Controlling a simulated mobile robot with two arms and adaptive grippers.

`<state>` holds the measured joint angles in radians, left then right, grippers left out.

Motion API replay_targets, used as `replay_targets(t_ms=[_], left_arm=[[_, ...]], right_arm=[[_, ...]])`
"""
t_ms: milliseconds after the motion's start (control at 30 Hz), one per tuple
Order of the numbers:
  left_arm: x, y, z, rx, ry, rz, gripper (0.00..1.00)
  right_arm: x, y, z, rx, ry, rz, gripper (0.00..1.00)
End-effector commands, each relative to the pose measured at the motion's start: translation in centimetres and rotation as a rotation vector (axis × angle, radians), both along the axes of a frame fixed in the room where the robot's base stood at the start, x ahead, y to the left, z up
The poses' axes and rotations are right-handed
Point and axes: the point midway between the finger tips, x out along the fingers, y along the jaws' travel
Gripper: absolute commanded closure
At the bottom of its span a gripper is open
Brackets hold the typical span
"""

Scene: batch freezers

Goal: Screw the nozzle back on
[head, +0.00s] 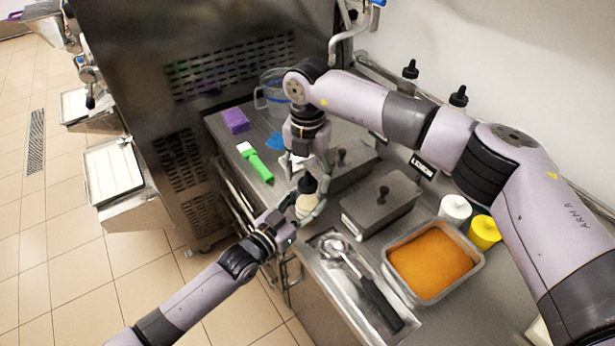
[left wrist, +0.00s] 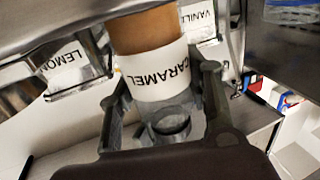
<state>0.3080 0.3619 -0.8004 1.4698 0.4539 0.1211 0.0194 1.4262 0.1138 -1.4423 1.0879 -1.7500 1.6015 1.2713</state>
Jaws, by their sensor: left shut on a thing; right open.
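A pale squeeze bottle (head: 305,204) stands upright in my left gripper (head: 300,212), above the counter's front edge. In the left wrist view its white CARAMEL label (left wrist: 157,72) sits between the two fingers of my left gripper (left wrist: 160,95), and its upper part is brown. A dark nozzle (head: 307,184) shows at the top of the bottle in the head view; I cannot tell whether it is seated on the thread. My right gripper (head: 309,172) points down from above, open, with its fingers on either side of the nozzle.
Lidded metal containers (head: 380,203), a tub of orange contents (head: 432,262), a tray with scoops (head: 365,285), and white (head: 455,208) and yellow (head: 485,232) containers crowd the counter. Dark-nozzled bottles (head: 458,97) stand at the wall.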

Motion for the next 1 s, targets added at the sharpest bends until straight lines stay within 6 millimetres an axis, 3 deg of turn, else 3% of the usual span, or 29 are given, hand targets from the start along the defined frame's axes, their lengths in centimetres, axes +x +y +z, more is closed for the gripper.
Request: replay_targets(t_ms=[300, 500, 900, 933, 1000], left_arm=[[0.0, 0.0, 0.0, 0.001, 0.001, 0.000, 1.00], [0.0, 0.0, 0.0, 0.001, 0.001, 0.000, 1.00], [0.0, 0.0, 0.0, 0.001, 0.001, 0.000, 1.00], [0.0, 0.0, 0.0, 0.001, 0.001, 0.000, 0.54], [0.0, 0.0, 0.0, 0.001, 0.001, 0.000, 0.50]], right_arm=[[0.1, 0.0, 6.8, 0.000, -0.003, 0.000, 0.41], [0.1, 0.0, 9.7, 0.000, -0.001, -0.001, 0.41], [0.0, 0.0, 10.6, 0.000, 0.000, -0.001, 0.41], [0.0, 0.0, 10.6, 0.000, 0.000, -0.001, 0.41], [0.0, 0.0, 10.6, 0.000, 0.000, -0.001, 0.41]])
